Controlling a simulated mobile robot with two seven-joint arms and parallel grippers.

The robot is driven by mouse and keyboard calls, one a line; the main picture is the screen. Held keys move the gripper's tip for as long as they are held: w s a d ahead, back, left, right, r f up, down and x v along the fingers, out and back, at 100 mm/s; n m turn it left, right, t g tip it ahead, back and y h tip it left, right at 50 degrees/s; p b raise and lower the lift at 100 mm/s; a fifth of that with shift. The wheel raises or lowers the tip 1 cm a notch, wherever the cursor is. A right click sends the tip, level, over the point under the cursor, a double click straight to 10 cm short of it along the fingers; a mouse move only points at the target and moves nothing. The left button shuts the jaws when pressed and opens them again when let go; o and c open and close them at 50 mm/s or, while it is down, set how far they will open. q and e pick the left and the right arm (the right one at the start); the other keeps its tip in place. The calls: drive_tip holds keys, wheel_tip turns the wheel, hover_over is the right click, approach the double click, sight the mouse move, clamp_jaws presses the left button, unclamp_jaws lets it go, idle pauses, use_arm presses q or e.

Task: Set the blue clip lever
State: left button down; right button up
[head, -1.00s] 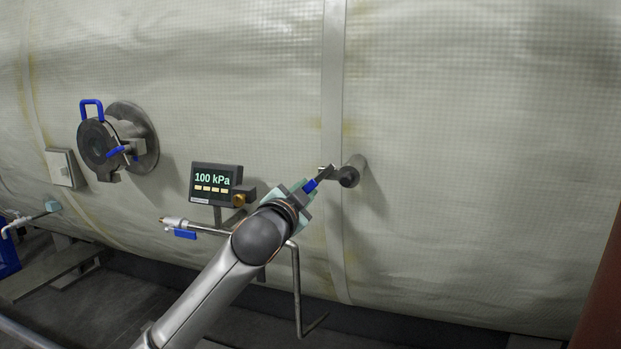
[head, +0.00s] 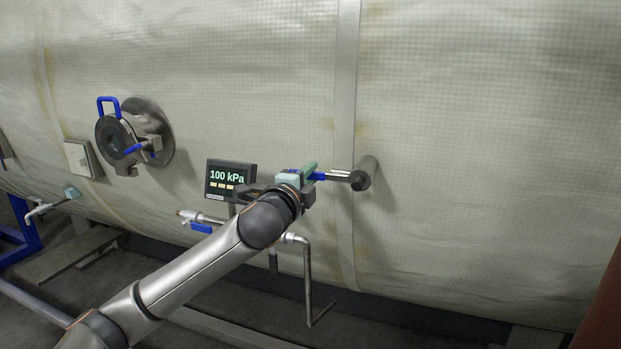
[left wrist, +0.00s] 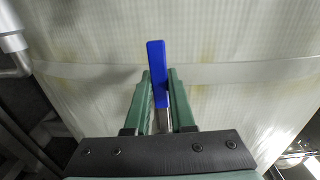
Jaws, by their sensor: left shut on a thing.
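The blue clip lever (head: 318,176) is a metal bar with a blue grip. It reaches left, close to level, from a dark-capped stub (head: 361,181) on the chamber wall. My left gripper (head: 309,178) comes in from the lower left and is shut on the lever's blue end. In the left wrist view the blue grip (left wrist: 156,72) lies between the two green fingers (left wrist: 157,100), with the metal bar partly showing below it. In the head view the fingers hide part of the grip. My right gripper is not in view.
A display (head: 230,180) reading 100 kPa stands just left of my gripper. A round port (head: 118,143) with blue handles is further left. A pipe with a blue valve handle (head: 201,228) and a bent pipe (head: 308,285) run below. The wall right of the stub is clear.

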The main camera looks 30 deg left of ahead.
use_arm(q)
drive_tip(key=shift+r, duration=0.2)
idle(0.4)
drive_tip(key=c, duration=0.8)
unclamp_jaws()
drive_tip(key=shift+o, duration=0.2)
drive_tip(key=b+v, duration=0.3)
drive_tip(key=v, duration=0.9)
drive_tip(key=shift+s, duration=0.25)
